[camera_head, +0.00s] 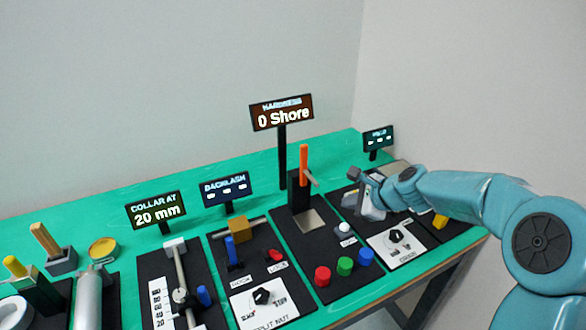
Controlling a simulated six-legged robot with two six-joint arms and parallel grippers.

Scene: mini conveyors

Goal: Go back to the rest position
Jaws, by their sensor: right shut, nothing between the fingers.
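My right arm comes in from the right, and its gripper (358,178) is over the right part of the green bench (110,190). The gripper looks shut and holds nothing. It is above a black panel, behind a white-labelled dial (396,237) and right of the orange lever (304,165). A pale grey part (369,207) shows just below it; I cannot tell whether they touch. My left gripper is not in view.
Signs stand along the back, including "0 Shore" (282,114) and "COLLAR AT 20 mm" (156,212). Red, green and blue buttons (344,267) sit at the front. A brass block (239,230) and a grey cylinder (88,300) stand further left. The air above the bench is mostly clear.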

